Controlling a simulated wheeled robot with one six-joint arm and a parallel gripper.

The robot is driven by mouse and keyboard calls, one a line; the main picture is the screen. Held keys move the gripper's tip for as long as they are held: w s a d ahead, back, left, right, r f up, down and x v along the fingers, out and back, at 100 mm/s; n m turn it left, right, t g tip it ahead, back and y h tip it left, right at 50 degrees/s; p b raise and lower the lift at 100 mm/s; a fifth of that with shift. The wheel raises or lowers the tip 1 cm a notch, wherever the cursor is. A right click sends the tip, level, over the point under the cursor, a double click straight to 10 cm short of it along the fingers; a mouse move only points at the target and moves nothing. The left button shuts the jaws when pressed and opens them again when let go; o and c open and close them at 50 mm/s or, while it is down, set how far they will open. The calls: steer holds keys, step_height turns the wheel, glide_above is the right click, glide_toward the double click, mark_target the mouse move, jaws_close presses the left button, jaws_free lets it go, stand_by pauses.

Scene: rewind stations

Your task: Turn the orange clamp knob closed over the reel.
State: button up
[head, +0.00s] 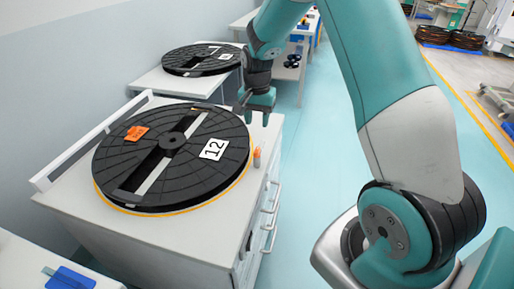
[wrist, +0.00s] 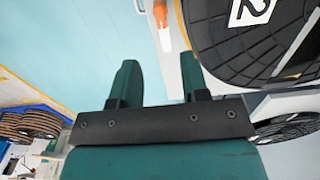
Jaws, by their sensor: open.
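The black reel (head: 110,165) labelled 12 lies flat on the white cabinet top in the head view. Part of the reel also fills the upper right of the wrist view (wrist: 250,60). A small orange knob (head: 257,153) stands beside the reel, at its right near the cabinet edge. The orange knob also shows at the top of the wrist view (wrist: 161,14), beyond the fingertips. My gripper (head: 259,115) is open and empty, above the right back edge of the cabinet, apart from the knob. Its two spread fingers show in the wrist view (wrist: 159,82).
An orange tag (head: 137,133) lies on the reel. A white rail (head: 75,155) runs along the cabinet's left side. A second black reel (head: 201,58) lies on a bench behind. A blue object (head: 68,279) is at front left.

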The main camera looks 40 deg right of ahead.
mark_target(257, 150)
step_height(257, 150, down, 12)
steer(key=shift+r+p, duration=0.1)
steer(key=shift+p, duration=0.25)
jaws_close()
